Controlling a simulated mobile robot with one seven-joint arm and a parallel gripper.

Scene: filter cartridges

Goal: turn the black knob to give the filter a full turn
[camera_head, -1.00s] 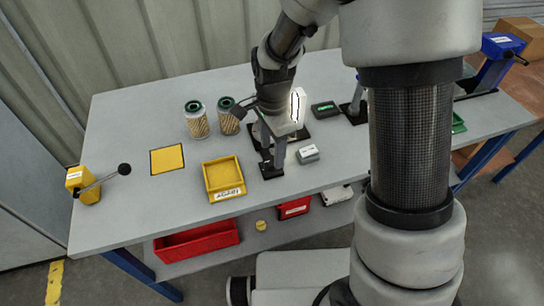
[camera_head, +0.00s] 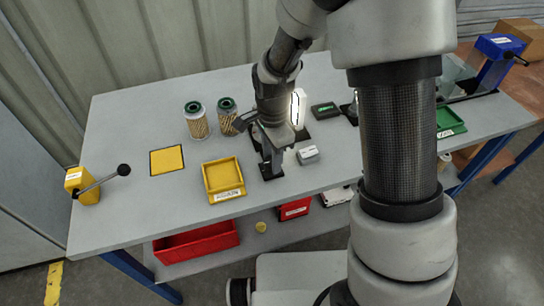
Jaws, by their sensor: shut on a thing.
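My gripper (camera_head: 270,146) points down over a stand on the grey workbench, in front of a lit white panel (camera_head: 298,108). It is shut on the black knob, which my gripper and wrist hide. The stand has a black base plate (camera_head: 271,174). I cannot make out a filter in the stand, as my arm covers that spot. Two filter cartridges with green tops and pleated tan sides stand upright to the left: one filter (camera_head: 198,124) further left and another filter (camera_head: 227,120) close to my wrist.
A yellow tray (camera_head: 239,193), a yellow square (camera_head: 167,160) and a yellow box with a black-ball lever (camera_head: 83,186) occupy the left bench. A small grey labelled box (camera_head: 308,155) lies right of my gripper. A green tray (camera_head: 449,124) is at the right. The front left bench is clear.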

